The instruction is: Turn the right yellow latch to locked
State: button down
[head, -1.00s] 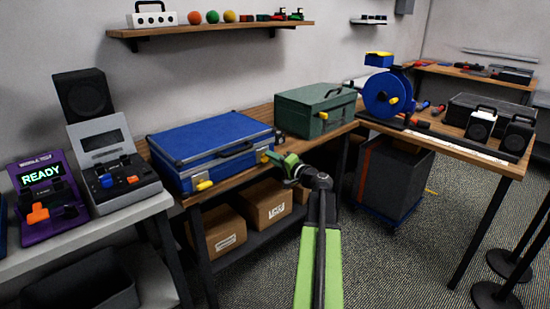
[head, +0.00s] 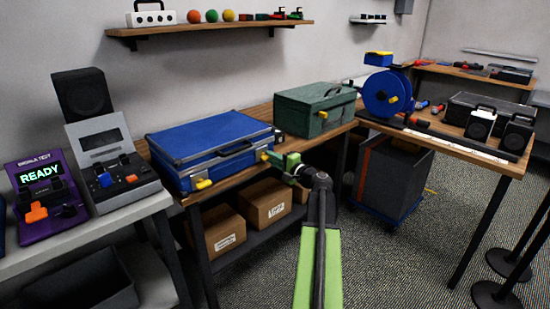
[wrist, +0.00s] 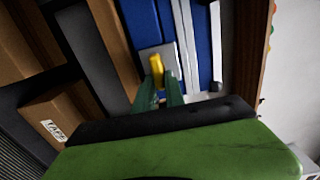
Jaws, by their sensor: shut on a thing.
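The blue case (head: 205,142) lies closed on the wooden bench. Its left yellow latch (head: 204,183) is on the front face near the left corner. The right yellow latch (head: 265,156) is near the front right corner, partly hidden by my gripper (head: 269,158). In the wrist view, the right yellow latch (wrist: 156,66) stands out from a grey plate on the blue case (wrist: 141,22). My green gripper fingers (wrist: 157,94) are shut on the latch, one on each side of it. The exact turn of the latch is hard to tell.
A green toolbox (head: 315,108) stands behind and right of my gripper on the bench. Cardboard boxes (head: 266,203) sit on the shelf below. A grey device (head: 118,170) stands left of the case.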

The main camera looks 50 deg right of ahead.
jog(key=shift+a, duration=0.1)
jog(key=c, duration=1.4)
grip_release()
jog(key=s+a, duration=0.1)
jog(key=s, duration=1.6)
jog(key=shift+s, duration=0.15)
